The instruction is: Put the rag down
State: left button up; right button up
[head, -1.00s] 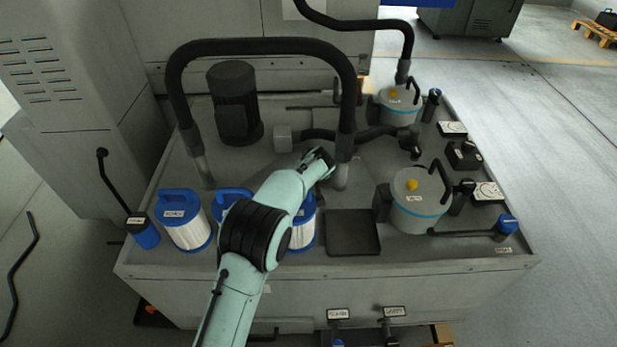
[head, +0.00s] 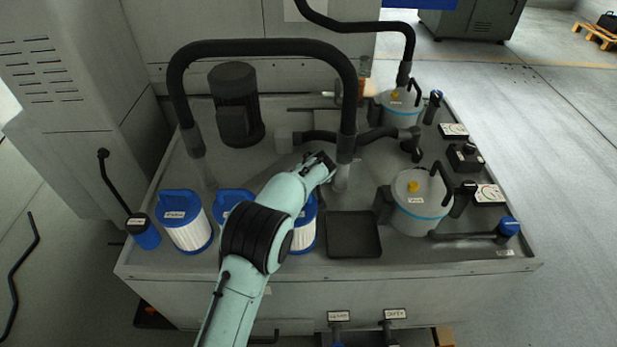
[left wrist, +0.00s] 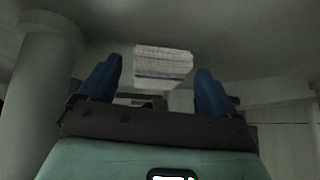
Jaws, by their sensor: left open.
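My left gripper (head: 322,160) is low over the grey tank top, beside the foot of the near black hose. In the left wrist view its two blue fingers (left wrist: 159,68) stand wide apart. A pale, striped, folded thing that looks like the rag (left wrist: 163,62) shows between and beyond the fingertips, with gaps on both sides. I cannot tell what it rests on. In the head view the rag cannot be made out; my arm and gripper block that spot. My right gripper is not in view.
A black arched hose (head: 262,47) stands over the gripper. White and blue filter cartridges (head: 185,222) stand at the front left, partly behind my arm. A dark square tray (head: 353,235) lies at front centre. A grey pot (head: 420,205) stands right of it. A black motor (head: 236,105) is behind.

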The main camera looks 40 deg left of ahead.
pick_arm(q)
jog(key=p+v, duration=0.1)
jog(key=v, duration=0.4)
jog(key=shift+w+a, duration=0.1)
jog(key=shift+w, duration=0.05)
jog(key=p+v, duration=0.1)
jog(key=v, duration=0.6)
jog(key=shift+s+r+p, duration=0.15)
jog(key=shift+s+p, duration=0.05)
jog(key=shift+p, duration=0.1)
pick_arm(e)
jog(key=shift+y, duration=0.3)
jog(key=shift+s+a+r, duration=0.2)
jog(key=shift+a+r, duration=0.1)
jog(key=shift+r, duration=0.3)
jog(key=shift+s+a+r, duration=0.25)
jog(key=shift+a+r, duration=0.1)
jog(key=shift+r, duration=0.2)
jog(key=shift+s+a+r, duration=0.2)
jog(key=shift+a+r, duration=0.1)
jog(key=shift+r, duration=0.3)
